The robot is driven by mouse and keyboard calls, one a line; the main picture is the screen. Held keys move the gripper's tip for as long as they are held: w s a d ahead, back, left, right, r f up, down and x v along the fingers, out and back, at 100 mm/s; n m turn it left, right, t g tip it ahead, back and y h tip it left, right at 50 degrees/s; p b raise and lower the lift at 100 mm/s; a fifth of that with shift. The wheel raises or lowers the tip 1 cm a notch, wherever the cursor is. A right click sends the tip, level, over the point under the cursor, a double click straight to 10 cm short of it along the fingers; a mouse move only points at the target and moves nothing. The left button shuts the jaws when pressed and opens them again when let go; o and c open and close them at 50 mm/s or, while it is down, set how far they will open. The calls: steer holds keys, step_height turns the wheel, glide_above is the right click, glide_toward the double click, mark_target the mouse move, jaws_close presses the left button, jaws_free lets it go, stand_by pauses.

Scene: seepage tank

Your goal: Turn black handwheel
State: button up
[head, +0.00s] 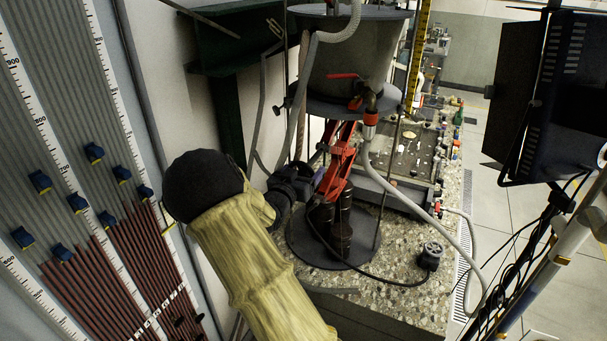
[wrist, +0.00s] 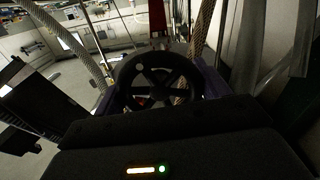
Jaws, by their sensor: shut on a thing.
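The black handwheel (wrist: 159,78), round with several spokes, is face-on in the middle of the wrist view. My gripper (wrist: 158,92) is shut on it, with a dark purplish finger at the left and right sides of the rim. The lower part of the wheel is partly hidden behind my gripper's black body. The handwheel cannot be told apart from the dark gripper there.
A large grey tank (head: 345,60) with a red-handled valve stands above. A white hose (head: 405,200) hangs to its right over the speckled worktop (head: 395,285). A gauge board (head: 75,150) with blue clips stands close on the left. A dark panel (head: 555,90) is at the right.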

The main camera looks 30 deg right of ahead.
steer(key=m+b, duration=0.1)
steer(key=b, duration=0.1)
steer(key=f+m+b, duration=0.1)
steer(key=m+b, duration=0.1)
steer(key=b, duration=0.1)
steer(key=shift+b, duration=0.3)
steer(key=m+b, duration=0.4)
steer(key=b, duration=0.1)
steer(key=m+b, duration=0.4)
steer(key=b, duration=0.2)
steer(key=shift+f+m, duration=0.1)
steer(key=shift+m, duration=0.2)
steer(key=m+b, duration=0.3)
steer(key=b, duration=0.1)
steer(key=shift+a, duration=0.1)
steer(key=shift+m, duration=0.3)
steer(key=o, duration=1)
steer(key=shift+r, duration=0.3)
steer(key=shift+r, duration=0.1)
